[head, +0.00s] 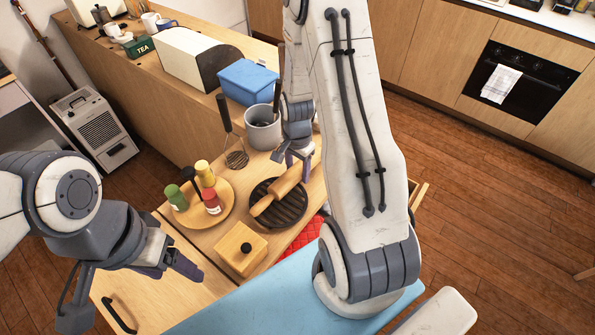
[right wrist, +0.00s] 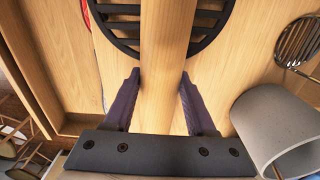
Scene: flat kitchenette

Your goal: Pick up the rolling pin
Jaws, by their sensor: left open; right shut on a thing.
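The wooden rolling pin (head: 287,187) lies slanted across a round black ribbed plate (head: 291,216) on the wooden counter. My right gripper (head: 298,160) reaches down from above at the pin's far end and is shut on it. In the right wrist view, the pin (right wrist: 167,38) passes between the two purple fingers (right wrist: 160,82), with the black ribbed plate beneath it. I cannot tell whether the pin is lifted off the plate. My left gripper (head: 128,288) is open and empty at the lower left, apart from the pin.
A grey crock (head: 263,134) with utensils stands close to my right gripper, and also in the right wrist view (right wrist: 265,120). A round wooden tray (head: 222,222) with several bottles, a wooden box (head: 240,250) and a blue bin (head: 247,82) are nearby. Open floor lies right.

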